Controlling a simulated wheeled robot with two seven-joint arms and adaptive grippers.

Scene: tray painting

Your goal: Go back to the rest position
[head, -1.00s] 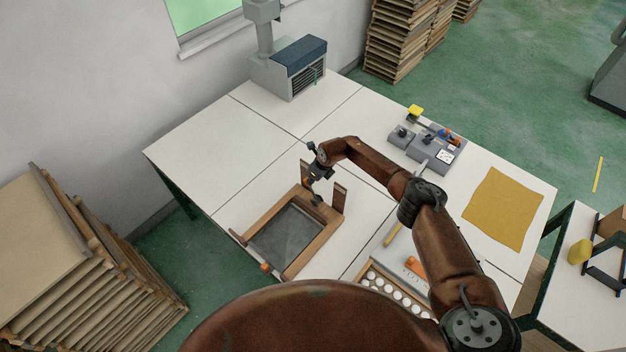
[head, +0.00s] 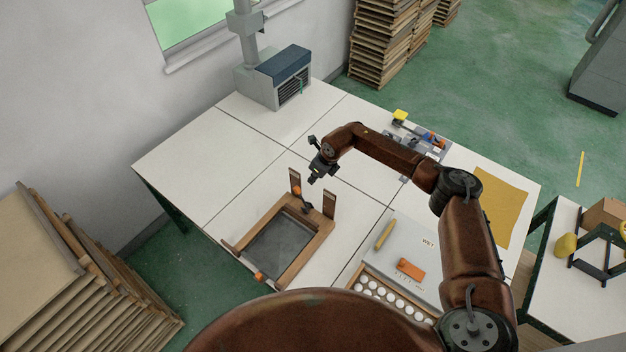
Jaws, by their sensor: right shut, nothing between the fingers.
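My right gripper (head: 316,179) is shut and empty. It hangs in the air above the far end of the wooden frame fixture, near its two upright posts, apart from the table. My right arm comes in from the lower right and bends over the table. The wooden frame (head: 311,246) lies on the white table (head: 225,160) with a dark grey panel (head: 278,246) inside it. Small orange-ended parts show at its far and near ends. My left gripper is not in view.
A yellow cloth (head: 505,205) lies right. A grey machine (head: 277,78) stands at the back. Stacked boards (head: 75,270) stand left.

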